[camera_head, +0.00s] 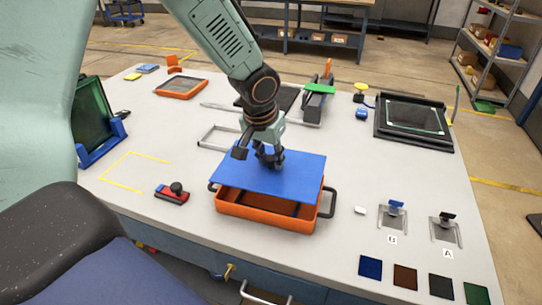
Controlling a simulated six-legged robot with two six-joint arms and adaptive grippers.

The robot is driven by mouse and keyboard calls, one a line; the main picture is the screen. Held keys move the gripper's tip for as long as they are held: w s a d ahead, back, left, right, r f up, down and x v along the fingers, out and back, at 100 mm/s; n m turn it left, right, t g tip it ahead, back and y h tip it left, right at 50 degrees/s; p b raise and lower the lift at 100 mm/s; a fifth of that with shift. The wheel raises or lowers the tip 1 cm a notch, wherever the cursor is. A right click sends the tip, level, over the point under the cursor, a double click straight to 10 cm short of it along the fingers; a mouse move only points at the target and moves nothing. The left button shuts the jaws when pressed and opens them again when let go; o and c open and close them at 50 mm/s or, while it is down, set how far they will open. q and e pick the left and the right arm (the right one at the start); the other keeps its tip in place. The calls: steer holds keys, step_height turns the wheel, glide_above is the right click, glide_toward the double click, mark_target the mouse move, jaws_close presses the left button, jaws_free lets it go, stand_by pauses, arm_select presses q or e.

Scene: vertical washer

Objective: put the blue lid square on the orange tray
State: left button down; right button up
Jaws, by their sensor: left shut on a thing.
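The flat blue lid (240,172) is over the orange tray (262,212). The lid's edges are turned a little against the tray's rim, and a dark strip of the tray's inside shows below the lid's front edge. I cannot tell whether the lid touches the rim at the back. The tray sits on the white table with black handles at both ends. My left gripper (269,158) comes down from above and is shut on the lid near its middle; its fingertips hide the grasped part. My right gripper is out of view.
A red block with a black knob (173,193) lies left of the tray. Two metal plates with clips (393,213) (445,230) and several colour swatches are at right. A black-framed screen (413,122) is at back right. A metal frame (218,137) lies behind the lid.

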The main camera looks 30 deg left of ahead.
mark_target(270, 170)
arm_select(q)
steer(key=shift+f+b, duration=0.3)
steer(key=shift+f, duration=0.3)
steer(key=shift+d+f+b, duration=0.25)
steer(key=shift+f+b, duration=0.65)
steer(key=shift+f, duration=0.1)
steer(key=shift+a+f+b, duration=0.2)
steer(key=shift+f+b, duration=0.55)
steer(key=shift+f, duration=0.15)
steer(key=shift+d+r, duration=0.1)
steer(key=shift+d, duration=0.1)
steer(key=shift+a, duration=0.15)
steer(key=shift+f+b, duration=0.3)
steer(key=c, duration=1)
jaws_free()
